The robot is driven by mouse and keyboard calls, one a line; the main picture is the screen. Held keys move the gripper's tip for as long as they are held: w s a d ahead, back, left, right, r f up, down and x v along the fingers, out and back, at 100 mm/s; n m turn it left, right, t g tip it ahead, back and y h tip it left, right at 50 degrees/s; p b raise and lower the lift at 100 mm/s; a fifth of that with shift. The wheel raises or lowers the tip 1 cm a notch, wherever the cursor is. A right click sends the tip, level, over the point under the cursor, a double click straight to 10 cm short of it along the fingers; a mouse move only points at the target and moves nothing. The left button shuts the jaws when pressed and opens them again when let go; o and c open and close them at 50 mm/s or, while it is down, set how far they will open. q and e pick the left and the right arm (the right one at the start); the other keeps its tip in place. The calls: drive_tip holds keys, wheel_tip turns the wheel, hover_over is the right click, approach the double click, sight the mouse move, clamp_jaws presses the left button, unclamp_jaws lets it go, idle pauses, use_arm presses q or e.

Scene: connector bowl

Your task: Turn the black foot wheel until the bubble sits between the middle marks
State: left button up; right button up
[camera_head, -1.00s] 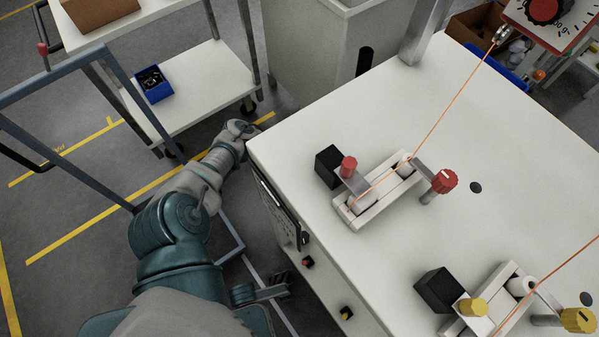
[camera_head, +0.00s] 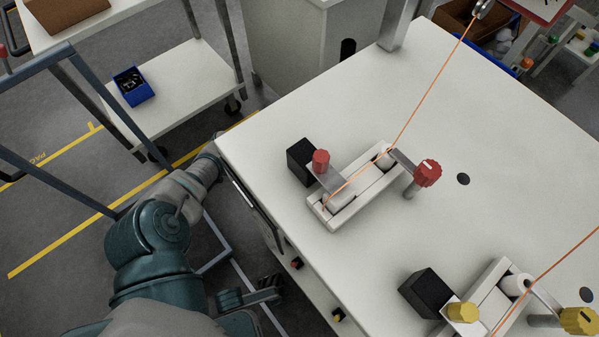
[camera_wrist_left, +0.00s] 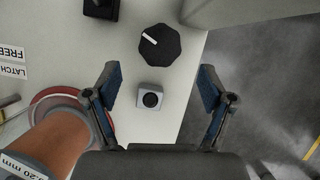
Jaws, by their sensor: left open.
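A black faceted wheel (camera_wrist_left: 160,45) with a white stripe shows in the left wrist view, on a pale surface near its edge. I take it to be the foot wheel. No bubble or middle marks can be made out. My left gripper (camera_wrist_left: 156,84) is open and empty. Its fingers point toward the wheel, which lies beyond the tips, apart from them. A small grey block with a round black top (camera_wrist_left: 150,98) shows between the fingers. In the head view my left arm reaches down beside the white table, and its gripper is hidden. My right gripper is not in view.
In the left wrist view, a brown cylinder (camera_wrist_left: 60,145) is close by at the lower left, and a dark block (camera_wrist_left: 101,9) is at the top. The white table (camera_head: 300,120) carries red-knobbed (camera_head: 427,173) and yellow-knobbed (camera_head: 580,321) roller fixtures with orange threads.

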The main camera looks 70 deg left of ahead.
use_arm(q)
drive_tip(key=b+x, duration=0.1)
drive_tip(key=x, duration=0.4)
drive_tip(key=shift+f, duration=0.2)
drive_tip(key=c, duration=1.2)
drive_tip(key=shift+o, duration=0.2)
drive_tip(key=n, duration=0.2)
drive_tip(key=n+t+h, duration=0.1)
drive_tip(key=n, duration=0.1)
drive_tip(key=shift+s+a+n+h, duration=0.15)
drive_tip(key=shift+n+h, duration=0.15)
drive_tip(key=o, duration=1.2)
drive_tip(key=shift+c, duration=0.2)
